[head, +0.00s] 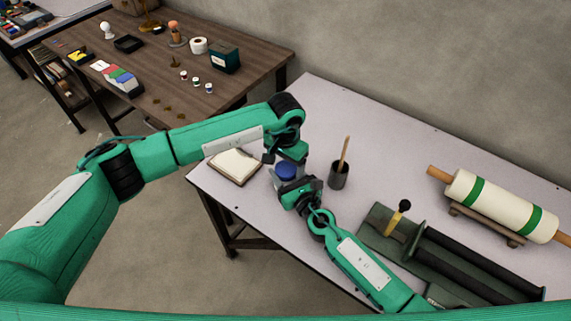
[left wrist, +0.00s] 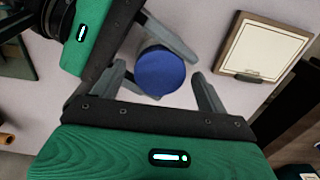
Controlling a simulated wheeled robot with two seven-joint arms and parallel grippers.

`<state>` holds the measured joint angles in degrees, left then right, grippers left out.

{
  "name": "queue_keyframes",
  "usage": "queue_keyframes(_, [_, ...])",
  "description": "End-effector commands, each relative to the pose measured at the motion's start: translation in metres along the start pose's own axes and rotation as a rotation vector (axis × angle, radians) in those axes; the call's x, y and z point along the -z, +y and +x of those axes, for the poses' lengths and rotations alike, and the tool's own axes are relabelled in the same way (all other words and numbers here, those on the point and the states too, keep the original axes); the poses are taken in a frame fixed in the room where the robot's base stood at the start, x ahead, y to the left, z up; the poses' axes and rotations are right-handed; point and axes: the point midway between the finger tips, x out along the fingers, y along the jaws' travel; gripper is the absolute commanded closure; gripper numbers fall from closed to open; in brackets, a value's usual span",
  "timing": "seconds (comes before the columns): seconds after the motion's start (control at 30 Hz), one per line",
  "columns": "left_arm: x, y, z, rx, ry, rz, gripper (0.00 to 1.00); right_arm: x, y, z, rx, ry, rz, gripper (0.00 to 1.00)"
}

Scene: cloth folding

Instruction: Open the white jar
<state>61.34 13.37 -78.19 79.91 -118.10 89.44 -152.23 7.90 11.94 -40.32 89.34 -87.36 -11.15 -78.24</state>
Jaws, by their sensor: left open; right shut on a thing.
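The jar has a round blue lid (head: 286,169); its body is mostly hidden by my grippers. It is near the left front edge of the light table. My right gripper (head: 291,184) is shut on the jar from the front side. My left gripper (head: 285,159) is open just above the lid. In the left wrist view the lid (left wrist: 160,73) lies between the two spread left fingers (left wrist: 159,80), with gaps on both sides.
A dark green tool (head: 450,258) and a large roll (head: 497,203) occupy the table's right. A brown table (head: 150,55) with small items is behind left.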

Motion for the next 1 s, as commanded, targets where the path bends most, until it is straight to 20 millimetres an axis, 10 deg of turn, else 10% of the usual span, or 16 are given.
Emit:
queue_keyframes(0.53, [0.001,0.000,-0.042,0.000,0.003,0.000,0.23,0.002,0.001,-0.001,-0.002,0.003,0.001,1.00])
queue_keyframes(0.57, [0.001,0.000,-0.042,0.000,0.003,0.000,0.23,0.002,0.001,-0.001,-0.002,0.003,0.001,0.41])
queue_keyframes(0.67, [0.001,0.000,-0.042,0.000,0.003,-0.001,0.23,0.001,0.001,-0.001,-0.002,0.002,0.001,0.22])
queue_keyframes(1.0, [0.001,0.000,-0.042,0.000,0.002,0.000,0.23,0.001,0.001,-0.002,-0.001,0.001,0.000,0.20])
